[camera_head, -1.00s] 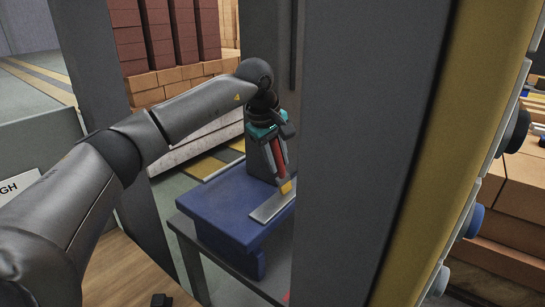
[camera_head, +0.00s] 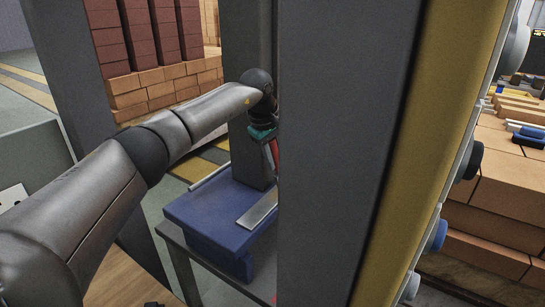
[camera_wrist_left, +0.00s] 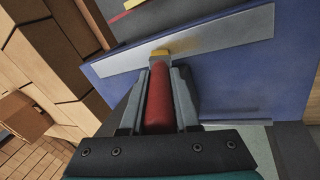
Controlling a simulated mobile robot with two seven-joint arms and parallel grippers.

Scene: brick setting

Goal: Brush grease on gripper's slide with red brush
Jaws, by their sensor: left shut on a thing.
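My left gripper (camera_head: 271,148) is shut on the red brush, above the blue gripper body (camera_head: 208,212). A tall grey post hides part of the gripper and the brush's tip in the head view. In the left wrist view the red brush (camera_wrist_left: 158,98) lies between the fingers, its yellow bristles (camera_wrist_left: 159,54) over the edge of the long grey metal slide (camera_wrist_left: 222,39). I cannot tell whether the bristles touch it. The slide also shows in the head view (camera_head: 259,208), on top of the blue body. My right gripper is not in view.
The grey post (camera_head: 335,150) and a yellow panel (camera_head: 430,150) stand close to the arm on the right. A grey table (camera_head: 207,279) carries the blue body. Stacked bricks (camera_head: 165,88) stand behind, and more bricks (camera_head: 495,220) lie at the right.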

